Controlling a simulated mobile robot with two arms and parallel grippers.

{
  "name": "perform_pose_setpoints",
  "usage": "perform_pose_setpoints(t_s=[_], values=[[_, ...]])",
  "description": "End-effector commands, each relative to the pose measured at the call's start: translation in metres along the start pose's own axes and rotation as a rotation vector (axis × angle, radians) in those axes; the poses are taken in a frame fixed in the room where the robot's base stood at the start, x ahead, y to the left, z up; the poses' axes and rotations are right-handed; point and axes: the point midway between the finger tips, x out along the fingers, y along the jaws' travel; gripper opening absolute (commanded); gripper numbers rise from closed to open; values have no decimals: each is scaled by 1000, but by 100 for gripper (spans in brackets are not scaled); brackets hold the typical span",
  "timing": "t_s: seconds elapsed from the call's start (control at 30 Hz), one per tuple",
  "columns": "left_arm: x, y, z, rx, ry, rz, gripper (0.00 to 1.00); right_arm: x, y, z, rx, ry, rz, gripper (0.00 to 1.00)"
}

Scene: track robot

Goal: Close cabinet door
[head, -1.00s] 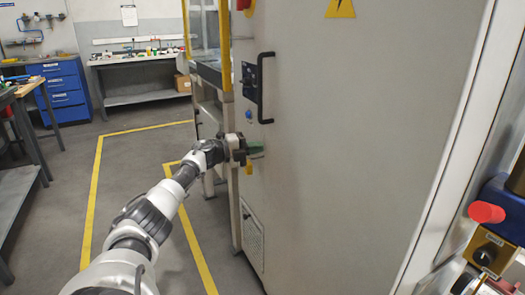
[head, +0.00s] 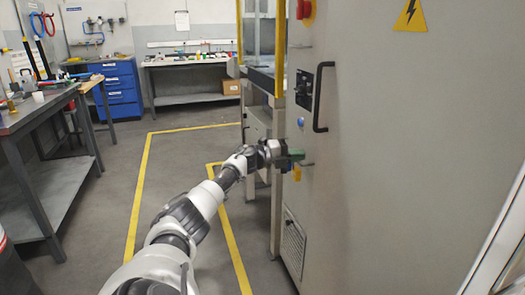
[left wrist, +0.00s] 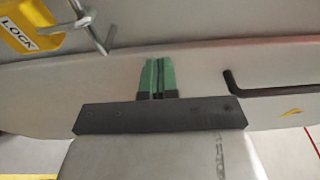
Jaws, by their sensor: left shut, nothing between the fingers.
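The grey cabinet door (head: 400,150) fills the right side of the head view, with a black bar handle (head: 321,97) near its left edge and a yellow warning triangle (head: 410,16) higher up. My left gripper (head: 298,155) is shut and empty, its green fingertips at the door's left edge, below the handle. In the left wrist view, the green fingers (left wrist: 157,75) are together in front of the pale door surface (left wrist: 205,70). I cannot tell if they touch it. The black handle (left wrist: 270,90) shows to their right. My right gripper is not in view.
A yellow lock tag (left wrist: 28,30) and a metal rod hang near the gripper. A workbench (head: 40,115) stands left, a blue drawer cabinet (head: 118,88) and another bench (head: 190,62) at the back. The floor with yellow lines (head: 140,190) is clear.

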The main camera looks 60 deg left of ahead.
Motion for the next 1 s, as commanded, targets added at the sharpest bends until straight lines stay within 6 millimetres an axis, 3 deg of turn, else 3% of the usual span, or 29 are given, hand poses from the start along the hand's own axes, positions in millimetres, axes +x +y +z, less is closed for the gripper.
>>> perform_pose_setpoints(t_s=[0.07,0.33,0.5,0.7,1.0], values=[[-12,1,10,0,-4,1,0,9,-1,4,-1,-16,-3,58],[-46,2,35,0,-4,2,0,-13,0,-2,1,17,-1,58],[-64,3,48,0,-4,1,0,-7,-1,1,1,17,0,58],[-75,3,57,2,-3,3,0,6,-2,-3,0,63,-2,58],[-82,2,60,0,0,6,0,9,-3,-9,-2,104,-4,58]])
